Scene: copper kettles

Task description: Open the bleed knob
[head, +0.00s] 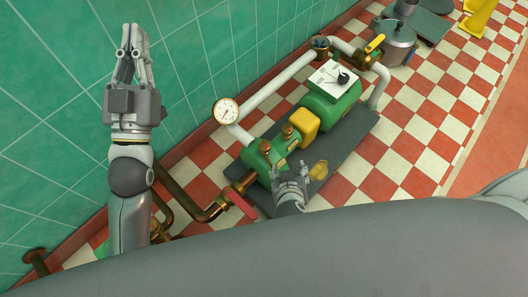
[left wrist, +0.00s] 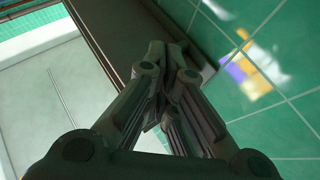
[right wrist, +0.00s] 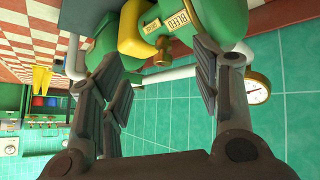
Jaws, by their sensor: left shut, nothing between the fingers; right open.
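The green pump (head: 262,158) stands on a dark base plate by the tiled wall. Two brass knobs, one of them here (head: 288,131), rise from its top. In the right wrist view, a BLEED label (right wrist: 180,18) sits on the green body, with a brass knob (right wrist: 163,54) close by. I cannot tell for sure which label that knob belongs to. My right gripper (head: 291,174) is open at the pump's near side; its fingers stand apart with the knob showing between them, no contact visible. My left gripper (head: 134,30) is shut and empty, raised before the wall.
A red-handled valve (head: 241,203) and copper pipes lie left of the pump. A white pressure gauge (head: 226,111) and white pipe stand behind it. A yellow coupling cover (head: 303,126) and green motor box (head: 330,100) adjoin it. Checkered floor (head: 400,150) is open to the right.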

